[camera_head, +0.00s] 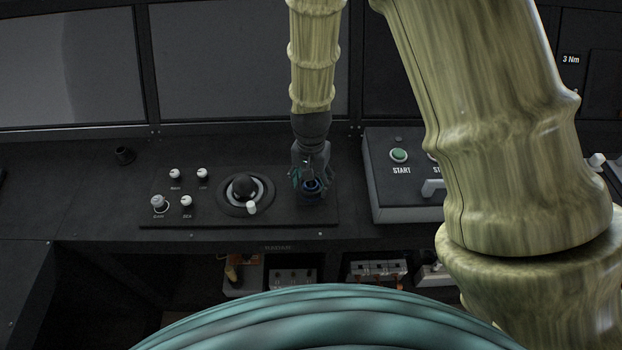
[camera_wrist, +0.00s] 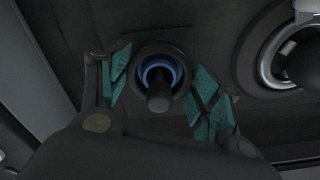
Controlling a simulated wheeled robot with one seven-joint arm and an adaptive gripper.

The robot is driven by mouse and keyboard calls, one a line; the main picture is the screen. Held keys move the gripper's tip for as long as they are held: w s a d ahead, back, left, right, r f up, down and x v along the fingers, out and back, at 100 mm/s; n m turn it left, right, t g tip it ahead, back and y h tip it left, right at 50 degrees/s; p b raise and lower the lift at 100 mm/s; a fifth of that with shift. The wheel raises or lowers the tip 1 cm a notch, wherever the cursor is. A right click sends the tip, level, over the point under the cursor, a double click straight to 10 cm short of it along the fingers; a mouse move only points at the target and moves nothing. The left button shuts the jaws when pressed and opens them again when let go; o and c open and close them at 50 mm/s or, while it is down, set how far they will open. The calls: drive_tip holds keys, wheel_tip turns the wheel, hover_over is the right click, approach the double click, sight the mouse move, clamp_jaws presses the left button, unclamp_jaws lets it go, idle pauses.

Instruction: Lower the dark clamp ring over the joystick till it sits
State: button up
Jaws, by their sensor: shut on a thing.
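The dark clamp ring (camera_wrist: 158,47) shows in the wrist view between the teal finger pads of my gripper (camera_wrist: 163,82). My gripper is shut on it. The dark joystick (camera_wrist: 159,98) shows inside the ring's opening, with its rounded top towards the camera. A blue band lies between joystick and ring; I cannot tell which part it belongs to. In the head view my gripper (camera_head: 311,182) points down at the right end of the console panel, and a bit of blue shows between its fingers. The ring's underside is hidden, so I cannot tell whether it touches the panel.
Several white knobs (camera_head: 187,201) are further left. A grey box with a green START button (camera_head: 398,155) rises close on the right. Screens stand behind.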

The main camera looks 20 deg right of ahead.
drive_tip(key=shift+f, duration=0.8)
drive_tip(key=o, duration=1.1)
drive_tip(key=shift+o, duration=0.2)
drive_tip(key=shift+r, duration=0.1)
drive_tip(key=shift+r, duration=5.9)
